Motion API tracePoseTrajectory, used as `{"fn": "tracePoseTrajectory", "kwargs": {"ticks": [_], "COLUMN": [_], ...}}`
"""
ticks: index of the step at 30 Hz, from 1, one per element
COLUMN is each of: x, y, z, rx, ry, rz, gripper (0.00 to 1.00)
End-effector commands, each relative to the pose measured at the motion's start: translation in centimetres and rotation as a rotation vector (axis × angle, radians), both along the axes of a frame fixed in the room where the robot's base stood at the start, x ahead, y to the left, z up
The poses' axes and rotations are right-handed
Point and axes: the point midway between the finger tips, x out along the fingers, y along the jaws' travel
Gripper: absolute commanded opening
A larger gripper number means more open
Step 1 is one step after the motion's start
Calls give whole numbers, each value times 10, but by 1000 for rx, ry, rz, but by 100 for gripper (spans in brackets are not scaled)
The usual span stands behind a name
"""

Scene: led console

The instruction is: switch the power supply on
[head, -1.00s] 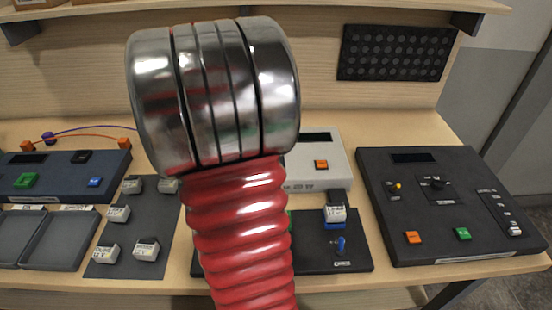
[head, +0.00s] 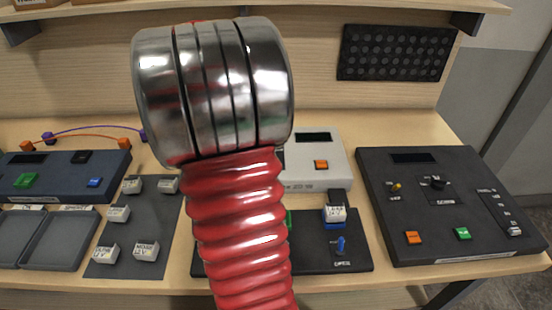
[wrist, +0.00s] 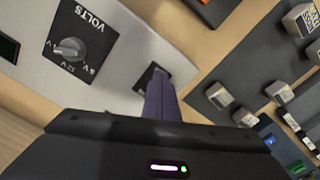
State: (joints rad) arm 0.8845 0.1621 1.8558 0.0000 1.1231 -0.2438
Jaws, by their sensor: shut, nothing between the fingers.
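The power supply (wrist: 115,40) is a light grey box. In the wrist view it shows a black plate marked VOLTS with a grey round knob (wrist: 68,48) and a second small dark plate (wrist: 148,80). My gripper (wrist: 160,78) is shut and empty, its purple fingers over that second plate and hiding most of it. I cannot tell whether they touch it. In the head view the grey box (head: 335,175) shows a dark display and an orange button (head: 321,164). My red and metal arm hides its left part, and the gripper is hidden there.
A dark pad (head: 105,265) with several white blocks lies to the left. A blue-grey console (head: 60,185) stands behind shallow trays (head: 55,242). A dark panel (head: 310,258) is in front of the grey box, and a large dark console (head: 440,200) stands to the right.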

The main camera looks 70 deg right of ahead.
Motion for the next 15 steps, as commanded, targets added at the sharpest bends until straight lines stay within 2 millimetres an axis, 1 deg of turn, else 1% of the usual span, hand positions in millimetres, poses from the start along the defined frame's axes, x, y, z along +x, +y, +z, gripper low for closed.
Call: {"fn": "tracePoseTrajectory", "kwargs": {"ticks": [6,15], "x": [2,2], "y": [-4,-4], "z": [0,0], "rx": [0,0], "ry": [0,0], "rz": [0,0], "gripper": [0,0]}}
